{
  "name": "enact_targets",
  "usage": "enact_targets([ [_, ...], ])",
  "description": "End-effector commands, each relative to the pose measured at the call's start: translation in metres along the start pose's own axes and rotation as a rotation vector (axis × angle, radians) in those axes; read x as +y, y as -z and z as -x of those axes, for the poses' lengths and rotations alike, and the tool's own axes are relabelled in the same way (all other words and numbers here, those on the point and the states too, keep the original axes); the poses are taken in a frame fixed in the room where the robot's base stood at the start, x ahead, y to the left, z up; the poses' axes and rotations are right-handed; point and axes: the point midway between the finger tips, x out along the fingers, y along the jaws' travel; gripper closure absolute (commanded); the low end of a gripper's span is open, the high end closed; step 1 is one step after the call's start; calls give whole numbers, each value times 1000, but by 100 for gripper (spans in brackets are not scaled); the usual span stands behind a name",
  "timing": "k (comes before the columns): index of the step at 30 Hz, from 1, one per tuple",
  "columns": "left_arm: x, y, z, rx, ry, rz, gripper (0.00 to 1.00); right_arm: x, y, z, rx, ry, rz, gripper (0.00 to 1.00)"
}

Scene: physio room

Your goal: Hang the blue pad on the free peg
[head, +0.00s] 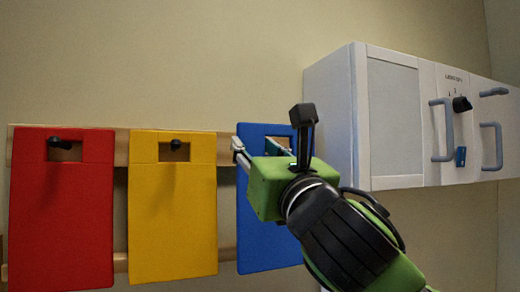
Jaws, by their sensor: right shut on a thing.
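The blue pad (258,245) hangs upright at the right end of the wooden rack, to the right of the yellow pad. My right gripper (262,148) is at its upper part, shut on it. The pad has a cutout near its top, partly covered by my gripper. No peg shows at the blue pad, so I cannot tell whether one is through the cutout. The red pad (62,220) and the yellow pad (173,225) each hang with a dark peg through the cutout. My left gripper is not in view.
The wooden rack (122,150) has an upper and a lower rail on the beige wall. A white wall cabinet (335,120) with grey handles stands close to the right of the blue pad and my right arm. The wall above the pads is bare.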

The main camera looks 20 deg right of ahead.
Motion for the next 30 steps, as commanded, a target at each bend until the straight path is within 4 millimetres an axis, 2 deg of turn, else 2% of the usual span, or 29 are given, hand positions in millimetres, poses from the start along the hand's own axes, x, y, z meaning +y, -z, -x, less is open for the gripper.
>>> enact_targets([
  [5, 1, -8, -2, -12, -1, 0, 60, 0, 6, -10, 1, 1, 1, 88],
  [23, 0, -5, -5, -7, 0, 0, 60, 0, 21, -42, 1, 1, -1, 88],
  [30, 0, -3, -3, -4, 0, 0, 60, 0, 30, -49, 1, 1, 1, 88],
])
